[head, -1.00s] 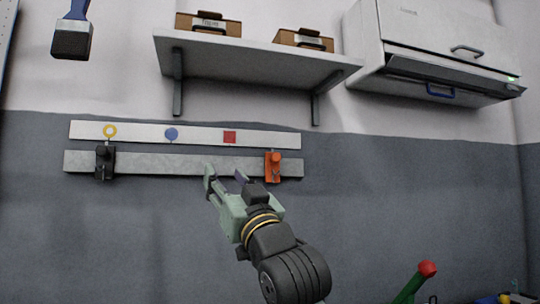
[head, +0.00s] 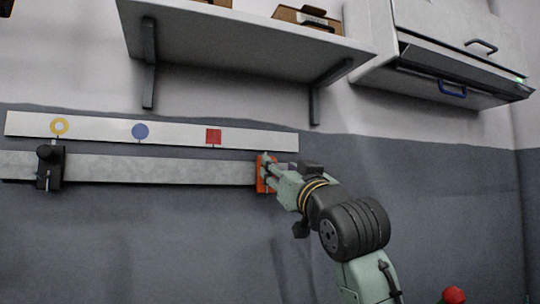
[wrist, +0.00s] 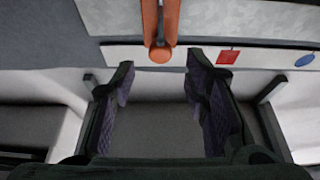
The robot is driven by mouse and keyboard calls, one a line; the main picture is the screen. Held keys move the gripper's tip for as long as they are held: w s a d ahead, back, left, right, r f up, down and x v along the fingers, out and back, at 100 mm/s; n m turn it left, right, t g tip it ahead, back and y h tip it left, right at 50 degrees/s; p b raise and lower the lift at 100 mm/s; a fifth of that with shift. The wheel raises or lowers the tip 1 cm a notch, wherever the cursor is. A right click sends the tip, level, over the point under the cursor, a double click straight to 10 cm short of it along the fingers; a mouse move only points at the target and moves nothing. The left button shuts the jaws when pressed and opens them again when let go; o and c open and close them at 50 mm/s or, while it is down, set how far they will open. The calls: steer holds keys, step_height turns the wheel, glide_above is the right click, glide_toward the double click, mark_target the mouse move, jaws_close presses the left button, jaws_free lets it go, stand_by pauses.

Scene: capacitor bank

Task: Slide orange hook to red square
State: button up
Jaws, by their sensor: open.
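The orange hook (head: 261,175) sits on the grey rail (head: 160,168) near its right end, partly hidden by my gripper in the head view. The red square (head: 214,137) is on the white strip above the rail, left of the hook. In the wrist view the orange hook (wrist: 155,22) is at top centre with its round knob pointing toward me; the red square (wrist: 228,57) shows to its right. My gripper (head: 272,171) is at the hook, with its fingers (wrist: 158,78) apart. In the wrist view the knob lies just beyond the fingertips, in line with the gap.
A yellow ring (head: 59,126) and a blue circle (head: 140,131) are also on the white strip (head: 100,129). A black hook (head: 49,166) sits at the rail's left. A shelf (head: 240,45) and a wall cabinet (head: 450,60) are above. The rail between the hooks is clear.

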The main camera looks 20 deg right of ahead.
steer(key=p+x, duration=0.2)
steer(key=x, duration=0.3)
steer(key=shift+w+r, duration=0.25)
steer(key=shift+w, duration=0.5)
jaws_close()
steer(key=shift+s, duration=0.1)
